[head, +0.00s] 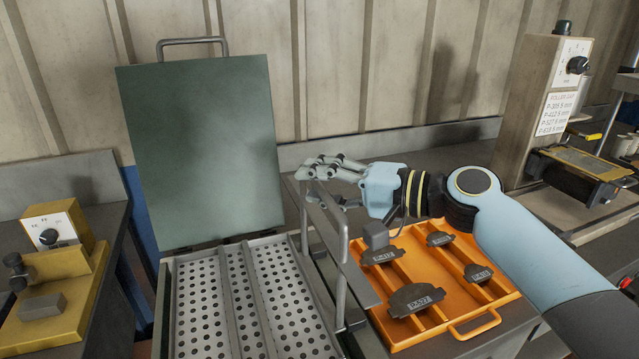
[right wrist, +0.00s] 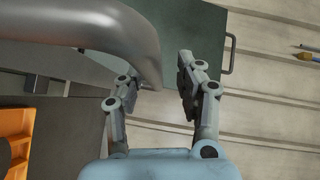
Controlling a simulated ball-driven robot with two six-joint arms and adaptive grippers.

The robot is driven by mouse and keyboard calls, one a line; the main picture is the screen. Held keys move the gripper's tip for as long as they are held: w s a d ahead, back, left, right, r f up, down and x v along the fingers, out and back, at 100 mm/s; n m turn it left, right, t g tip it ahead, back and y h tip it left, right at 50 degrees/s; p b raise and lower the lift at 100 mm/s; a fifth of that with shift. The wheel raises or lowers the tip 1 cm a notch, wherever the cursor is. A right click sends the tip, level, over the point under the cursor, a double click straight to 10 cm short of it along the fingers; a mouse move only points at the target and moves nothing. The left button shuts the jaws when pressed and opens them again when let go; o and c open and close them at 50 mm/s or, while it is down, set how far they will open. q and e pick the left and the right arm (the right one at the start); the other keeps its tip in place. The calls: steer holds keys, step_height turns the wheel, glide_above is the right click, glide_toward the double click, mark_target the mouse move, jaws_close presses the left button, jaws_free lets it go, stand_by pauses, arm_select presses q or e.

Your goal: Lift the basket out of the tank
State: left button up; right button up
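The perforated metal basket (head: 280,290) sits down in the tank (head: 168,300), whose dark green lid (head: 200,150) stands open behind it. A grey bar handle (head: 343,240) rises at the basket's right side. My right gripper (head: 318,180) is just above and behind this handle, its fingers pointing left. In the right wrist view my gripper (right wrist: 160,78) has its fingers apart. The grey handle bar (right wrist: 95,25) crosses the upper left and covers part of the left finger; I cannot tell whether they touch. My left gripper is not in view.
An orange tray (head: 455,280) with several dark brake shoes (head: 415,298) lies right of the tank, under my right arm. A roller machine (head: 550,110) stands at the back right. A yellow device (head: 60,270) stands on the left bench. The wall is close behind.

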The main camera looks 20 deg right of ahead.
steer(key=v, duration=1.2)
stand_by(0.3)
